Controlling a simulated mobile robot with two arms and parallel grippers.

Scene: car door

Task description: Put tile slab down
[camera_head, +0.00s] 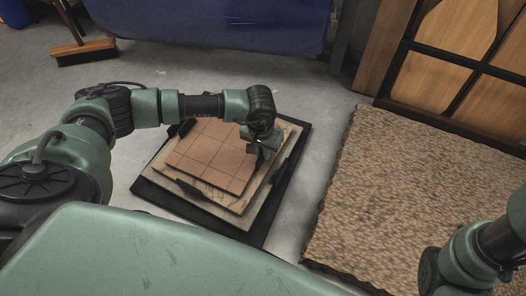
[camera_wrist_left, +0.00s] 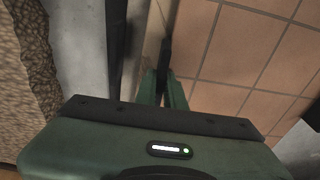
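The tile slab (camera_head: 212,153), a flat terracotta panel of square tiles, lies level over a stack of pale boards (camera_head: 283,142) on the floor. It also fills the right of the left wrist view (camera_wrist_left: 238,48). My left gripper (camera_head: 263,143) is at the slab's right edge. In the left wrist view its fingers (camera_wrist_left: 163,88) are close together along that edge, but whether they pinch the slab is hidden. My right arm enters at the lower right of the head view; its gripper is outside the frame.
A black base (camera_head: 160,200) with black clips lies under the boards. A brown textured mat (camera_head: 410,190) covers the floor to the right. A wooden panelled door (camera_head: 450,60) stands behind it. A broom (camera_head: 84,51) and blue sheet (camera_head: 215,22) are at the back.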

